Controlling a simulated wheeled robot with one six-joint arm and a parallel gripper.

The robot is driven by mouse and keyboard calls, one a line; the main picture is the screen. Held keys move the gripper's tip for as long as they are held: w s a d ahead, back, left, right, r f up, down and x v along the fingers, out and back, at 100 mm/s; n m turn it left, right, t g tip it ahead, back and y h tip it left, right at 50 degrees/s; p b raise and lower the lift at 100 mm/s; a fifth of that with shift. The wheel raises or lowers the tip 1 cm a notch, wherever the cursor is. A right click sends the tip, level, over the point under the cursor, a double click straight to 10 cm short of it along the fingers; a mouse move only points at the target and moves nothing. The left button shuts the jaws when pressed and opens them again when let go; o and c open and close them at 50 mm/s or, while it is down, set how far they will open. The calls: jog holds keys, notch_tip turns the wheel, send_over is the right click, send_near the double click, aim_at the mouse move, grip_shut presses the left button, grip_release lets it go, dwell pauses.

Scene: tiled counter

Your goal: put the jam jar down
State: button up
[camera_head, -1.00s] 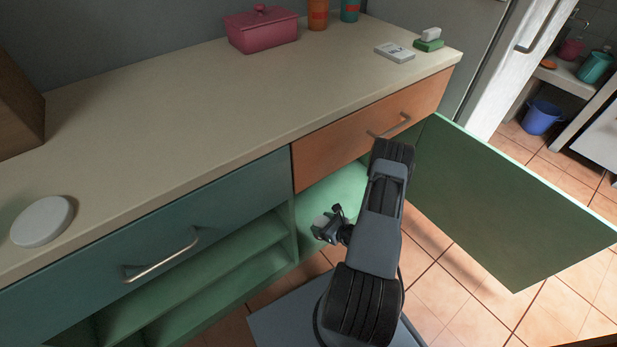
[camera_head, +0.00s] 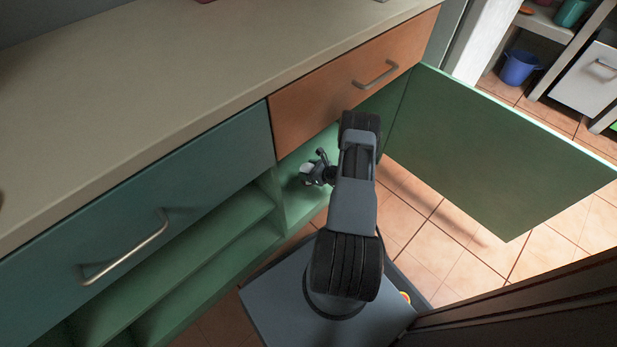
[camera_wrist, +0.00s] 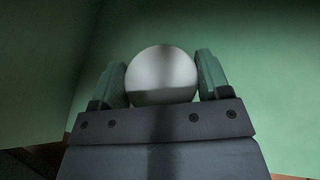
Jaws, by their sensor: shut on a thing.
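My gripper (camera_wrist: 162,82) is shut on the jam jar (camera_wrist: 162,70). In the wrist view only the jar's round, grey-white, shiny end shows between the two fingers; the rest of it is hidden. In the head view my gripper (camera_head: 311,174) is inside the open green cupboard (camera_head: 297,207), below the orange drawer, with a small pale part of the jar at it. I cannot tell whether the jar touches the cupboard floor.
The green cupboard door (camera_head: 490,150) stands wide open to the right. Above the opening is the closed orange drawer (camera_head: 350,80) with a metal handle. Green open shelves (camera_head: 200,250) lie to the left. The counter top (camera_head: 180,90) in view is clear.

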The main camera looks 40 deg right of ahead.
jog(key=shift+w+d+f, duration=0.25)
jog(key=shift+f, duration=0.2)
notch_tip(320, 180, down, 4)
jog(key=b, duration=0.3)
jog(key=shift+w+d+r, duration=0.1)
jog(key=shift+d+r, duration=0.05)
jog(key=shift+r, duration=0.25)
jog(key=o, duration=0.7)
jog(key=shift+f, duration=0.25)
jog(key=o, duration=0.5)
jog(key=shift+r, duration=0.1)
jog(key=shift+r, duration=0.2)
jog(key=p+v, duration=0.4)
jog(key=v, duration=0.8)
jog(key=shift+p, duration=0.3)
